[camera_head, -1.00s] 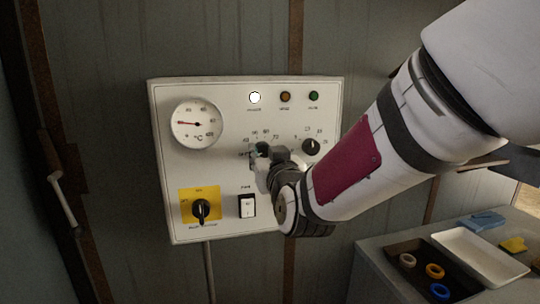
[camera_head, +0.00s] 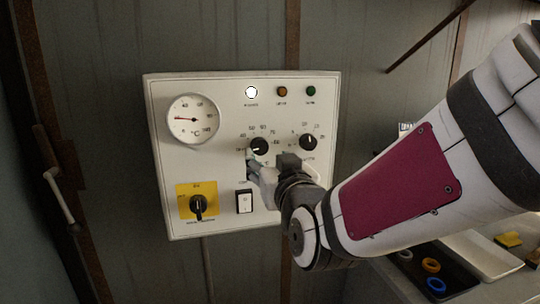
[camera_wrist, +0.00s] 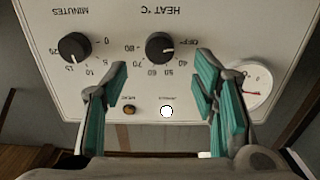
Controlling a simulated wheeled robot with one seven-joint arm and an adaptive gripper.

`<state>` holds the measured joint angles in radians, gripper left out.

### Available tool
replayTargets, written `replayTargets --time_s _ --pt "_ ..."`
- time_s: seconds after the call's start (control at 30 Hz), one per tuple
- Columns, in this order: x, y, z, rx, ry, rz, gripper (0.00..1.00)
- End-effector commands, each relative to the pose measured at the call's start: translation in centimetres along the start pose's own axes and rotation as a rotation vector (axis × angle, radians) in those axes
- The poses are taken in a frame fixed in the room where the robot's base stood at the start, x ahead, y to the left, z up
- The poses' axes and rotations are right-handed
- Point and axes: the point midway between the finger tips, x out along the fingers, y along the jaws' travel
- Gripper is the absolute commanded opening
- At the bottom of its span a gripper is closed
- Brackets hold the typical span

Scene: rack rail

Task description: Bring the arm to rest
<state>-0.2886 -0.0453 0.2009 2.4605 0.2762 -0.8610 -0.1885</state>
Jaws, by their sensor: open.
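My gripper (camera_wrist: 162,105) is open and empty, with its teal finger pads apart in the wrist view. In the head view my gripper (camera_head: 268,172) hangs in front of the white control panel (camera_head: 225,95), just below the heat knob (camera_head: 259,146). The heat knob also shows in the wrist view (camera_wrist: 159,46), upside down, beyond and between the fingers, apart from them. The minutes knob (camera_head: 308,142) is to its right. The lower right part of the panel is hidden behind my gripper and arm.
The panel also has a dial gauge (camera_head: 193,118), a lit white lamp (camera_head: 251,92), a yellow-backed switch (camera_head: 198,204) and a rocker switch (camera_head: 244,201). At lower right, a dark tray (camera_head: 448,278) holds coloured rings beside a white tray (camera_head: 480,252). A door handle (camera_head: 59,194) is at left.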

Motion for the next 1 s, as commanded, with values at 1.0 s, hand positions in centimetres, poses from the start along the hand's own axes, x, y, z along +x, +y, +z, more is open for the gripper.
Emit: replayTargets --time_s 1.0 --pt "-11.5 7.7 4.2 0.037 -0.555 0.072 0.53"
